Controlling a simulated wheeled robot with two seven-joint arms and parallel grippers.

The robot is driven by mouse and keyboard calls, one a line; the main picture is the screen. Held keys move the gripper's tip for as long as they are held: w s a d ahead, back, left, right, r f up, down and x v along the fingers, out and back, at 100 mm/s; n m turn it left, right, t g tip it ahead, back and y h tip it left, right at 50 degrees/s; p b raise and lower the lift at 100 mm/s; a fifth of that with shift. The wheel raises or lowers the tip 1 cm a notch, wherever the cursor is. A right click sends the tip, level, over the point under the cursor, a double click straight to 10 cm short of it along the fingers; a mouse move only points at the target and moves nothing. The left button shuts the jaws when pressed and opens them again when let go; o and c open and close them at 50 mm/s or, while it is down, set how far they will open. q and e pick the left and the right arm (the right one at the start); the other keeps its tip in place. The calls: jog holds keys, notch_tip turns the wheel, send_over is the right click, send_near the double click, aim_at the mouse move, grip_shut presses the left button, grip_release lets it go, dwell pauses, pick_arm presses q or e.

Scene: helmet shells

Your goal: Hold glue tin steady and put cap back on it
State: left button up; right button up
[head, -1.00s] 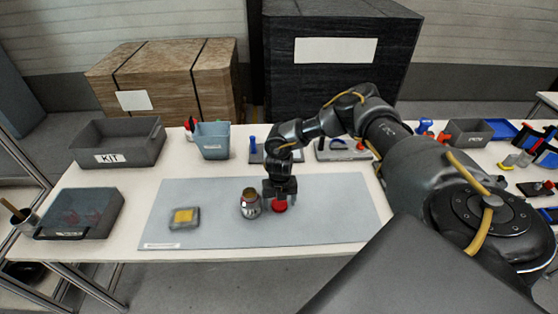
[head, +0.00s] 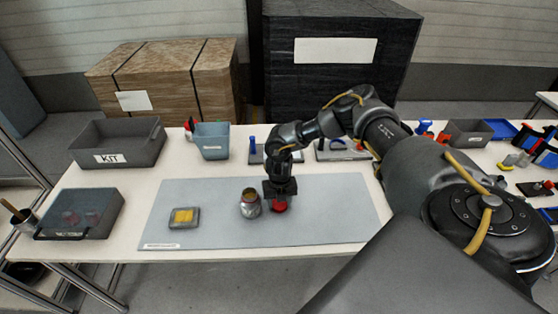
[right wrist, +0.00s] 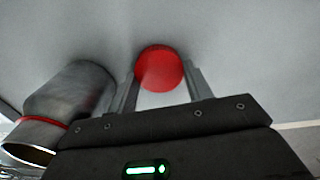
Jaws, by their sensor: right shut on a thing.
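The glue tin (head: 250,205) is a small metal tin standing upright and open on the grey mat. It also shows in the right wrist view (right wrist: 72,98), at the left. The red cap (head: 279,208) is just right of the tin, at the fingertips of my right gripper (head: 279,200). In the right wrist view the cap (right wrist: 160,68) sits between the two fingers of the right gripper (right wrist: 163,82), which is shut on it. The cap is apart from the tin. My left gripper is not in view.
A small grey dish with a yellow pad (head: 184,216) lies on the mat (head: 330,215). A lidded grey box (head: 85,213), a KIT bin (head: 120,145) and a blue bin (head: 212,141) stand left and behind. The mat right of the cap is clear.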

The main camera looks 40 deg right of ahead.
jog(key=shift+r, duration=0.1)
jog(key=shift+r+b, duration=0.55)
jog(key=s+a+r+b, duration=0.3)
jog(key=a+r+b, duration=0.1)
jog(key=a+r, duration=0.7)
jog(key=a, duration=0.2)
jog(key=shift+a+r, duration=0.35)
jog(key=s+a+r+m, duration=0.1)
jog(key=s+r+m, duration=0.2)
jog(key=m, duration=1.2)
jog(key=s+a+r+m, duration=0.2)
jog(key=s+m, duration=0.3)
jog(key=m, duration=1)
jog(key=shift+s+r, duration=0.4)
jog(key=shift+r, duration=0.45)
